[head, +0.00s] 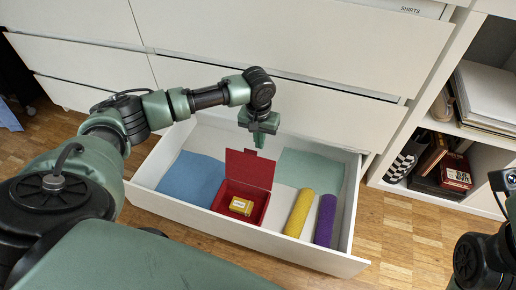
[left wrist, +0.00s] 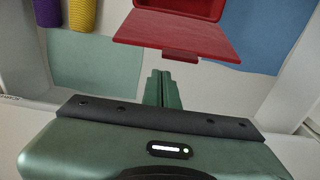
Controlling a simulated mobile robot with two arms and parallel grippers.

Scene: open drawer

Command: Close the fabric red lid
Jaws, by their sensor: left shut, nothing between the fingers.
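A red box (head: 222,205) sits in the open white drawer, with a small yellow packet (head: 241,205) inside it. Its red lid (head: 250,169) is open, standing up at the box's back side. The lid (left wrist: 175,35) also shows in the left wrist view, with a small tab at its edge, and part of the box (left wrist: 185,8) shows beyond it. My left gripper (head: 260,142) points down just behind and above the lid's top edge. Its fingers (left wrist: 163,75) are shut and empty, apart from the lid. My right gripper is not in view; only part of my right arm shows.
The drawer (head: 190,230) also holds a blue cloth (head: 190,179), a pale green cloth (head: 310,168), a yellow roll (head: 299,213) and a purple roll (head: 325,220). The cabinet front (head: 330,110) rises close behind my left gripper. A shelf with books (head: 455,172) stands at the right.

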